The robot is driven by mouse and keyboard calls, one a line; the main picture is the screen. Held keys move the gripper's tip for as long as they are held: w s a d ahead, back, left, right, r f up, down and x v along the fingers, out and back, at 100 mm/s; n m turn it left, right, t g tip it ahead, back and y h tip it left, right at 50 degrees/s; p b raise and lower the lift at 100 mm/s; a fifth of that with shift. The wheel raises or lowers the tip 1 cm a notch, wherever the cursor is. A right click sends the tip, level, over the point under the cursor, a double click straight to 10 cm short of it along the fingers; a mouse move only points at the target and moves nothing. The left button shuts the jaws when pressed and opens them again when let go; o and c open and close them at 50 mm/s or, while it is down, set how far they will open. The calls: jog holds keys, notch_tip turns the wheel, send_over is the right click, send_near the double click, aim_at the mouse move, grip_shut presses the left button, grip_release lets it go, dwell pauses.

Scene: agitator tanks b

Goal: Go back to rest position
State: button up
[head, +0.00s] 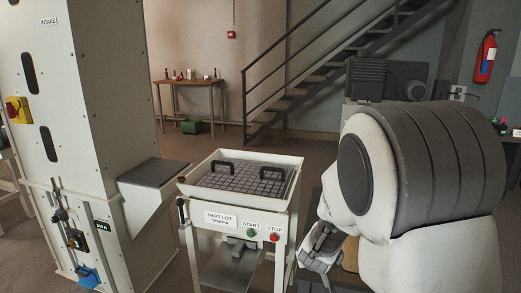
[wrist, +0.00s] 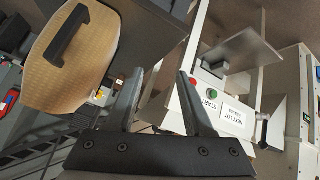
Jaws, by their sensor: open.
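My gripper (head: 322,246) hangs low at the right of the white station in the head view, partly hidden by my own arm. In the wrist view my gripper (wrist: 160,74) has its two fingers spread apart with nothing between them. The white station (head: 198,238) carries a dark grid with two black handles, a "NEXT LOT" label, a green START button (head: 251,233) and a red STOP button (head: 275,237). In the wrist view these buttons lie to the right of the fingers. A tan panel with a black handle (wrist: 103,57) lies to their left.
A tall white cabinet (head: 100,120) with a grey-topped side shelf (head: 153,172) stands at left. A red extinguisher (head: 486,57) hangs at right. Open floor shows behind the station.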

jog(key=s+a+r+g+y, duration=0.1)
jog(key=s+a+r+y, duration=0.3)
jog(key=s+r, duration=0.85)
jog(key=s+d+r+m+g+h, duration=0.1)
jog(key=s+d+r, duration=0.1)
jog(key=s, duration=0.6)
jog(key=s+d+r+m+g+h, duration=0.1)
jog(key=s+d+r, duration=0.1)
jog(key=s, duration=0.6)
notch_tip(320, 180, up, 24)
jog(key=p, duration=2.4)
jog(key=shift+r, duration=0.25)
jog(key=shift+w+d, duration=0.1)
jog(key=shift+d, duration=0.2)
